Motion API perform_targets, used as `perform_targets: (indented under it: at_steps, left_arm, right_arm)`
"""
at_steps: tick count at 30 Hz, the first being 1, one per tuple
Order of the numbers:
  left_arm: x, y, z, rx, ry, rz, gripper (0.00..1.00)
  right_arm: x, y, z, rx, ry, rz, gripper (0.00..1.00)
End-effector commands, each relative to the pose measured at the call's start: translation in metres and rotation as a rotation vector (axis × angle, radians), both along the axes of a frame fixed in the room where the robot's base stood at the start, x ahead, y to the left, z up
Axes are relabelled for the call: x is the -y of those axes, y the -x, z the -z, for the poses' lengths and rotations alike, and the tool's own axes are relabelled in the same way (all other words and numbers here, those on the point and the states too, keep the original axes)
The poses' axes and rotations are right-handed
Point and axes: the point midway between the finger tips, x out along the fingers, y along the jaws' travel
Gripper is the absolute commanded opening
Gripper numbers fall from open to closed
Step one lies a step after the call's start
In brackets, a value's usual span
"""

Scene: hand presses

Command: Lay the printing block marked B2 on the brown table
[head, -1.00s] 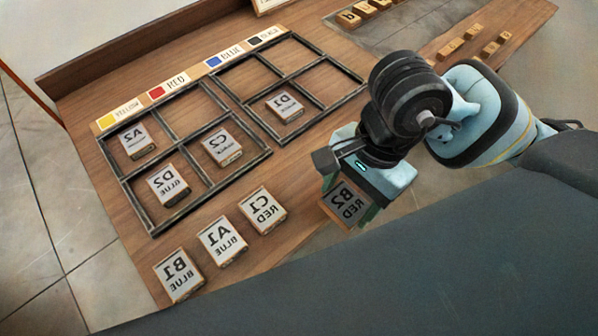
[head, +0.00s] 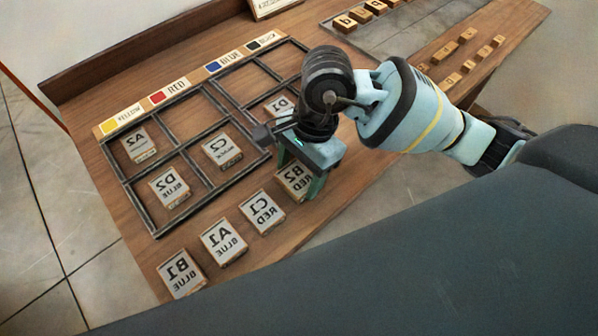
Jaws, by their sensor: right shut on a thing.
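The printing block marked B2 (head: 293,180), with RED in mirrored letters, is between the fingers of my right gripper (head: 301,181). The gripper is shut on it and points down over the right front part of the brown table (head: 225,282). The block is just right of the C1 block (head: 263,212). I cannot tell whether its underside touches the table. My left gripper is not in view.
Blocks A1 (head: 223,243) and B1 (head: 182,273) continue the row along the table's front. A black divided frame (head: 145,221) behind holds A2, D2, C2 and D1. Colour labels (head: 172,92) run along its back. Small letter blocks (head: 468,34) lie on a strip at right.

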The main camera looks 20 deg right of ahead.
Motion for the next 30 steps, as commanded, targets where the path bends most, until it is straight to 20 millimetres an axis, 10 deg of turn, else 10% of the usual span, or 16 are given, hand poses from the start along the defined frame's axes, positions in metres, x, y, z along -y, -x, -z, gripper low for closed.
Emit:
perform_targets:
  at_steps: [15, 16, 20, 30]
  left_arm:
    - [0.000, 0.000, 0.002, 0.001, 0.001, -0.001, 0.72]
    - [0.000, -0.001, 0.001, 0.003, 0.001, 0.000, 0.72]
    - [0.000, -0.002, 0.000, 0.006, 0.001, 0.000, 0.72]
    - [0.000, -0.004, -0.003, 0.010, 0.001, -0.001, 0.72]
  right_arm:
    - [0.000, 0.000, 0.019, 0.001, 0.000, 0.000, 0.39]
    - [0.000, 0.000, 0.018, 0.001, 0.001, 0.001, 0.67]
    - [0.000, 0.000, 0.018, 0.002, 0.000, 0.001, 0.84]
    - [0.000, 0.000, 0.015, 0.002, 0.000, 0.001, 0.85]
